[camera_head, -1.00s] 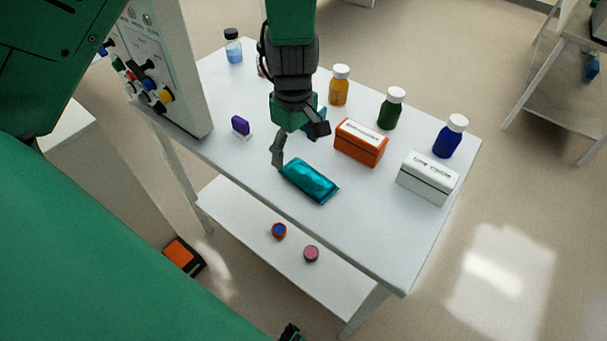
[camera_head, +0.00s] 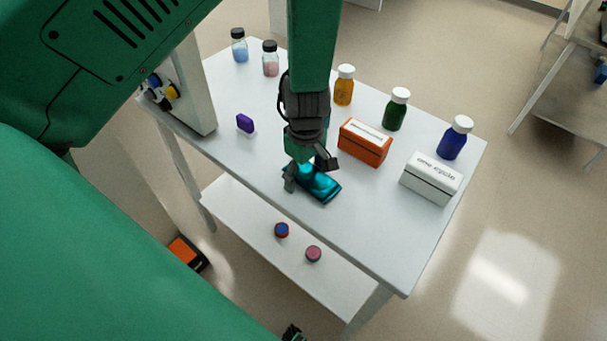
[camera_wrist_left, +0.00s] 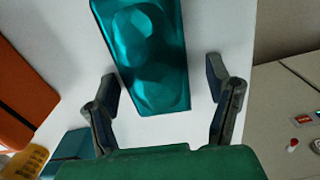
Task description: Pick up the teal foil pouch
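The teal foil pouch (camera_head: 318,185) lies flat near the front edge of the white table (camera_head: 258,165). My left gripper (camera_head: 311,175) is right over its rear left end, with one finger at each side, and hides part of it. In the left wrist view the pouch (camera_wrist_left: 145,55) is a shiny, lumpy packet whose near end reaches between the two spread fingers. The left gripper (camera_wrist_left: 163,80) is open there, with a gap between each finger and the pouch. The right gripper does not show clearly in either view.
An orange box (camera_head: 365,143) stands close right of the gripper, with a white box (camera_head: 431,178) beyond. Amber (camera_head: 344,86), green (camera_head: 396,109) and blue (camera_head: 455,138) bottles stand behind. A purple item (camera_head: 245,123) lies left. The front strip of tabletop right of the pouch is clear.

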